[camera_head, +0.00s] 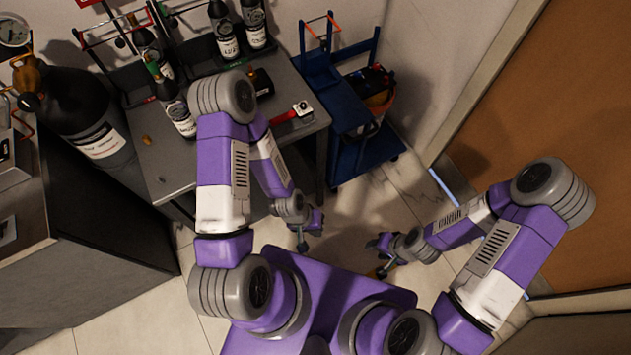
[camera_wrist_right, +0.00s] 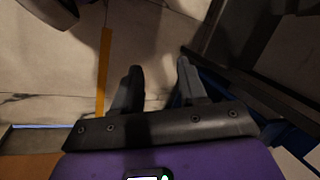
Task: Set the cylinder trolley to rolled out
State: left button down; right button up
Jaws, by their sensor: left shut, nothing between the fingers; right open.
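The blue cylinder trolley (camera_head: 349,157) stands on the floor to the right of the grey table, near the back wall. A dark and orange object with red parts (camera_head: 380,97) sits on its right side; I cannot tell exactly what it is. My left gripper (camera_head: 303,244) is shut and empty, in front of the trolley and apart from it. My right gripper (camera_head: 380,262) is open and empty, low in front of the trolley. In the right wrist view my open right gripper (camera_wrist_right: 160,85) points over the floor, and blue framing (camera_wrist_right: 289,133) that looks like the trolley shows at right.
The grey table (camera_head: 160,165) holds several dark bottles (camera_head: 222,30) and a red-handled tool (camera_head: 296,113). A large black cylinder (camera_head: 85,115) stands at left. A brown door (camera_head: 560,110) is at right. A yellow floor strip (camera_wrist_right: 104,70) shows in the wrist view. Tiled floor between trolley and door is clear.

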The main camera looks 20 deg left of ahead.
aim_at(348, 159)
jog(key=u, duration=0.2)
jog(key=i, duration=0.3)
jog(key=u, duration=1.95)
jog(key=k, duration=1.2)
jog(key=z, duration=1.8)
jog(key=i, duration=0.5)
jog(key=u, duration=0.1)
